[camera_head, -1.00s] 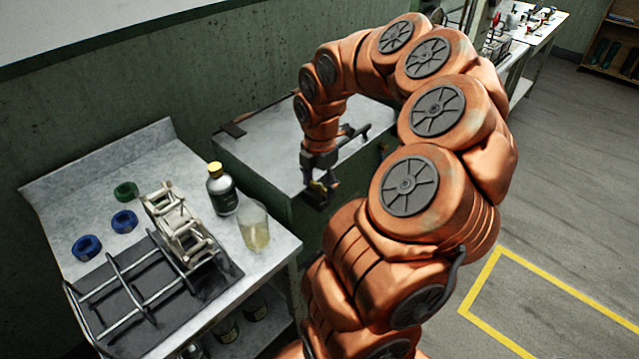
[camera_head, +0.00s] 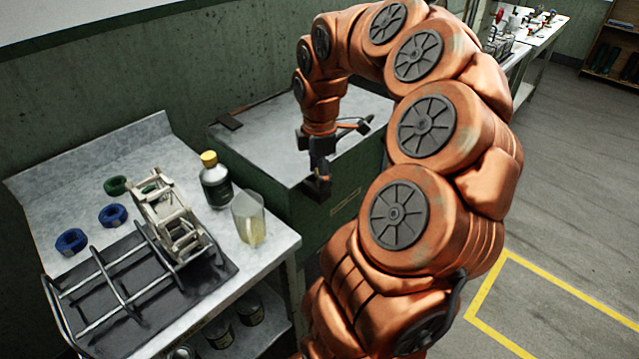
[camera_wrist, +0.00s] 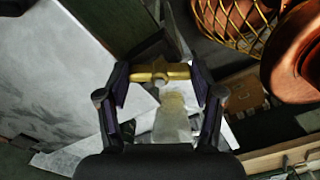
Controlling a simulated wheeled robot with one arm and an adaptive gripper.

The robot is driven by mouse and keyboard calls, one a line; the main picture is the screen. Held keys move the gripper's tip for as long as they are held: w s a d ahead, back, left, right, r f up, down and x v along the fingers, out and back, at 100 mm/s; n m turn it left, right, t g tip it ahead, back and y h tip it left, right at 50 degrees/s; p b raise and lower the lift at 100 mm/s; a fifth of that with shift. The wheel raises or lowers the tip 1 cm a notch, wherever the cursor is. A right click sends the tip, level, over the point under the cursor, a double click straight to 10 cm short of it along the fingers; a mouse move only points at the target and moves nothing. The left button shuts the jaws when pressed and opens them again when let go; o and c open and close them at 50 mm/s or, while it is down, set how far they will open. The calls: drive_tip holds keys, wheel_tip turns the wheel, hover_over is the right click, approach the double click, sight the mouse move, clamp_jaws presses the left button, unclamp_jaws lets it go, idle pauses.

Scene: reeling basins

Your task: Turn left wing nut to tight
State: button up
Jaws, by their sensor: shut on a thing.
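My gripper (camera_wrist: 160,78) is shut on a brass wing nut (camera_wrist: 160,72), with one finger at each wing in the wrist view. The nut's round hub shows midway between the fingers. I see no stud or clamp around it, so I cannot tell whether it sits on a thread. In the head view my gripper (camera_head: 318,188) hangs over the front edge of a grey-topped green cabinet (camera_head: 270,130), right of the bench. The wing nut cannot be made out there.
The bench holds a yellow-capped bottle (camera_head: 217,182), a beaker (camera_head: 250,220), a pale reel frame (camera_head: 170,220), a metal rack (camera_head: 125,285), blue rings (camera_head: 71,241) and a green ring (camera_head: 116,185). A wire basket (camera_wrist: 235,25) shows in the wrist view. Floor at right is clear.

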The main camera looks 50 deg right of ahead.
drive_tip(key=m+b, duration=0.5)
drive_tip(key=m, duration=0.1)
drive_tip(key=shift+f+b, duration=0.2)
drive_tip(key=shift+b, duration=0.1)
drive_tip(key=m+b, duration=0.1)
drive_tip(key=m, duration=0.1)
drive_tip(key=shift+m+b, duration=0.4)
drive_tip(key=shift+r+m+b, duration=0.15)
drive_tip(key=shift+m+b, duration=0.6)
drive_tip(key=shift+m, duration=0.55)
drive_tip(key=o, duration=1.1)
drive_tip(key=shift+o, duration=0.2)
drive_tip(key=shift+r, duration=0.25)
drive_tip(key=shift+r, duration=3.6)
